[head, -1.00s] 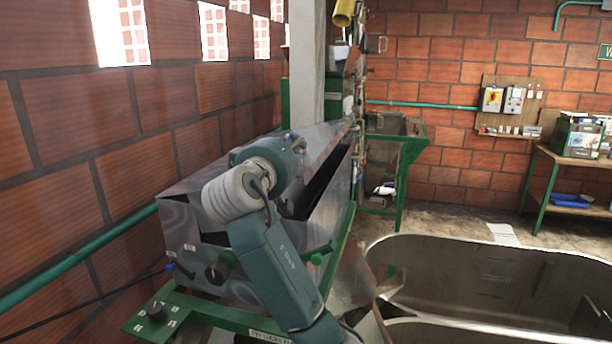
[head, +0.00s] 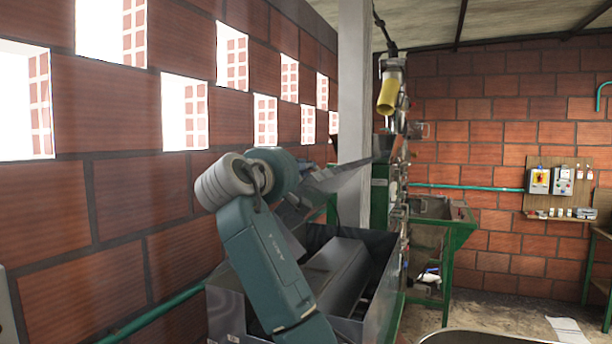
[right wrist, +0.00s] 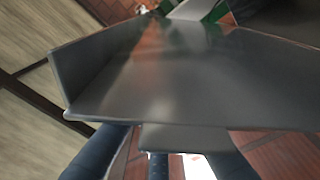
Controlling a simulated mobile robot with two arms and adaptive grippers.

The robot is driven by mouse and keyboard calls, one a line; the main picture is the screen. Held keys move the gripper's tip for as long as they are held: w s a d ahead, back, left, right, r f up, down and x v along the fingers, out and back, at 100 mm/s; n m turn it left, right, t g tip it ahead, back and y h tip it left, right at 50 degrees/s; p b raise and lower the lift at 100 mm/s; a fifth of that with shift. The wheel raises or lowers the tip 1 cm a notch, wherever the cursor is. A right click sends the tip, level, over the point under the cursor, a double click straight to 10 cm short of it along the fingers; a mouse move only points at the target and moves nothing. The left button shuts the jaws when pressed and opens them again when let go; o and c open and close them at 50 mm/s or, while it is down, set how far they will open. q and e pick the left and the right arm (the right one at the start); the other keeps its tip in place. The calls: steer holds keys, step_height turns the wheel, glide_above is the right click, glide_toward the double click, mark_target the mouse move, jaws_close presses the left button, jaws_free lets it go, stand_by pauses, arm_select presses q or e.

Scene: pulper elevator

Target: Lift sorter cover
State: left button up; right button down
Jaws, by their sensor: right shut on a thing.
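The sorter cover (head: 346,178) is a grey metal sheet, raised well above the sorter and seen nearly edge-on in the head view. The sorter (head: 376,300) is a metal box with its top open, showing grey inner panels. My right gripper is shut on the cover's edge; its dark fingers (right wrist: 160,142) show at the bottom of the right wrist view. The cover's broad grey face and bent side (right wrist: 190,80) fill the middle there. In the head view, my own forearm and wrist hide much of the gripper and the sorter's left part. My left gripper is not in view.
A brick wall (head: 110,235) with openings runs close along the left. A pale pillar (head: 354,90) stands behind the cover, with a yellow pipe (head: 388,96) beside it. A green-framed stand (head: 440,235) is farther back. Floor shows at right.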

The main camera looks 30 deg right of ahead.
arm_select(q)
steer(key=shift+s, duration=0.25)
arm_select(e)
steer(key=c, duration=1.8)
jaws_free()
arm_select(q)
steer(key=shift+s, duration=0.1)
arm_select(e)
steer(key=shift+o, duration=0.2)
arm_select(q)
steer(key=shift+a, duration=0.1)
arm_select(e)
steer(key=shift+s+a, duration=0.1)
steer(key=v, duration=1.1)
steer(key=shift+s+a, duration=0.25)
steer(key=shift+a, duration=0.1)
